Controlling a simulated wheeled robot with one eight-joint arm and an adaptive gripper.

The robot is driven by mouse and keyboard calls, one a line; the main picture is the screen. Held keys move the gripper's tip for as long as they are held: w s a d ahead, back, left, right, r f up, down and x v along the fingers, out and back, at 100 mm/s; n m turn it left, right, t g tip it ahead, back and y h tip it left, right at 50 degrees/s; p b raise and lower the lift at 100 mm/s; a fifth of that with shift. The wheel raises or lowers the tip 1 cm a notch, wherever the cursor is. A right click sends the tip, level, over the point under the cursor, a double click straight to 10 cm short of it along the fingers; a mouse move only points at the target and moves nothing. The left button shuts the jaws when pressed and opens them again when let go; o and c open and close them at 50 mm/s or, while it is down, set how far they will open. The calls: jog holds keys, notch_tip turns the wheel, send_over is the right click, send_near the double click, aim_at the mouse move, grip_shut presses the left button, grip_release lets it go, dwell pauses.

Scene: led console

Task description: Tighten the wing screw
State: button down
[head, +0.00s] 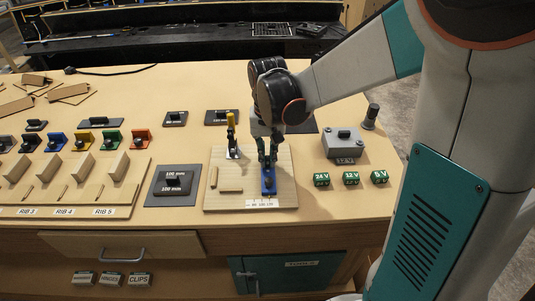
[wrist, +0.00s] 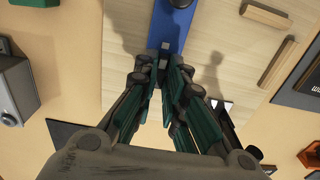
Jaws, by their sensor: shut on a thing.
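A blue fixture (head: 268,185) stands on a pale wooden board (head: 286,170) in the head view. It also shows at the top of the wrist view (wrist: 173,25), with a dark round knob at its far end. My gripper (head: 267,162) points down at the fixture's rear end. In the wrist view, the fingertips of my gripper (wrist: 163,66) are closed around a small grey piece, which I take for the wing screw (wrist: 165,47). The fingers hide most of the screw, so I cannot tell how deep it sits.
A yellow-handled clamp (head: 231,135) stands just left of my gripper. Small wooden pieces (head: 230,184) lie on the board's left part. A grey box (head: 344,143) and green voltage blocks (head: 351,178) are to the right. A dark 100 mm plate (head: 172,186) lies left.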

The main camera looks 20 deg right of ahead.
aim_at(268, 161)
dwell(0.4)
jog(key=c, duration=1.7)
grip_release()
jog(key=shift+o, duration=0.2)
jog(key=shift+r, duration=0.2)
notch_tip(268, 161, up, 12)
jog(key=shift+f, duration=0.15)
jog(key=shift+s, duration=0.25)
jog(key=s+n+t, duration=0.3)
jog(key=s+t, duration=0.4)
jog(key=s, duration=0.7)
jog(key=shift+s+f+n, duration=0.4)
jog(key=shift+f, duration=0.05)
